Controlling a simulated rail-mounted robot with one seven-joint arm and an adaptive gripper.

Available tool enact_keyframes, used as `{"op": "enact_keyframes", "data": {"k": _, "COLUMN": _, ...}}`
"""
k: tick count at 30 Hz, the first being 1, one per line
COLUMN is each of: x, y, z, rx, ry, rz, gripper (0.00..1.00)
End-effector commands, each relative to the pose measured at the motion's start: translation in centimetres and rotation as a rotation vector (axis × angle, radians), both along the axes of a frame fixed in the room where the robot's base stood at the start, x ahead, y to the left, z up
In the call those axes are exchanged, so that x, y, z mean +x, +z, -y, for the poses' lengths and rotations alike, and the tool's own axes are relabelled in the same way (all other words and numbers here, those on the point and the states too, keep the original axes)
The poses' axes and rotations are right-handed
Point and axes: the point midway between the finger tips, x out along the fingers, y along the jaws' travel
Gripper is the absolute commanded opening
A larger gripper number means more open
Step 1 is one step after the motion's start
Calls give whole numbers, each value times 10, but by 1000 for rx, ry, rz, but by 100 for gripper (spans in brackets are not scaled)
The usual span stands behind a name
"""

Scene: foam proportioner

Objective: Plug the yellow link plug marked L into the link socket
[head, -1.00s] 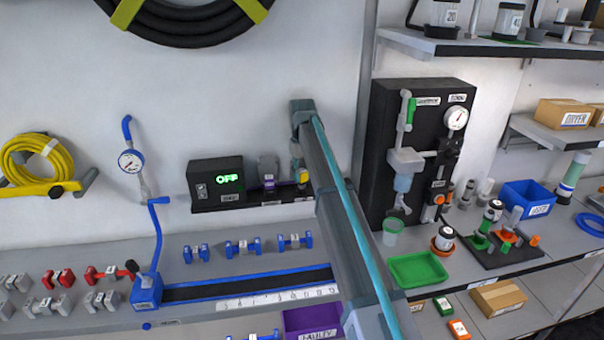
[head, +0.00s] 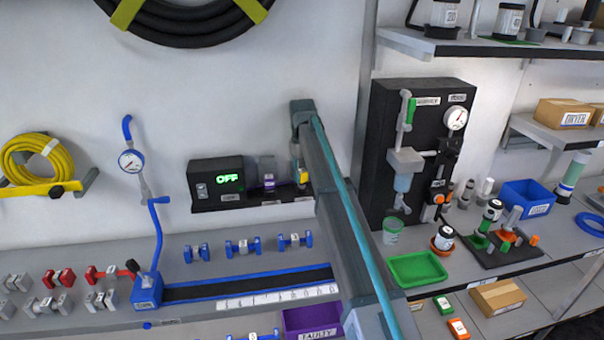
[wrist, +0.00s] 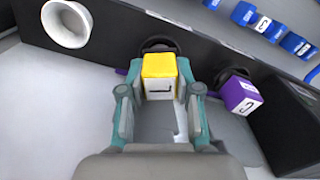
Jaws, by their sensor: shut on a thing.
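The yellow link plug (wrist: 160,68) marked L is between the two fingers of my gripper (wrist: 160,105) in the wrist view, and the gripper is shut on it. A dark round ring (wrist: 158,45), apparently a socket, shows just behind the plug; I cannot tell whether the plug touches or enters it. In the head view the yellow plug (head: 304,179) is a small patch beside my gripper (head: 299,172), at the right end of the black shelf. My arm hides part of that area.
A purple plug (wrist: 240,95) stands beside the yellow one, near another dark ring. It also shows in the head view (head: 269,183). A white cup-like piece (wrist: 67,23) is at the wrist view's upper left.

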Motion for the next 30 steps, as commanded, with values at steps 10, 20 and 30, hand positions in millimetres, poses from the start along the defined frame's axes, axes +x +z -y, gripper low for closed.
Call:
{"op": "enact_keyframes", "data": {"k": 10, "x": 0, "y": -6, "z": 0, "rx": 0, "ry": 0, "rz": 0, "gripper": 0}}
{"op": "enact_keyframes", "data": {"k": 20, "x": 0, "y": -10, "z": 0, "rx": 1, "ry": 0, "rz": 1, "gripper": 43}}
{"op": "enact_keyframes", "data": {"k": 30, "x": 0, "y": -10, "z": 0, "rx": 0, "ry": 0, "rz": 0, "gripper": 43}}
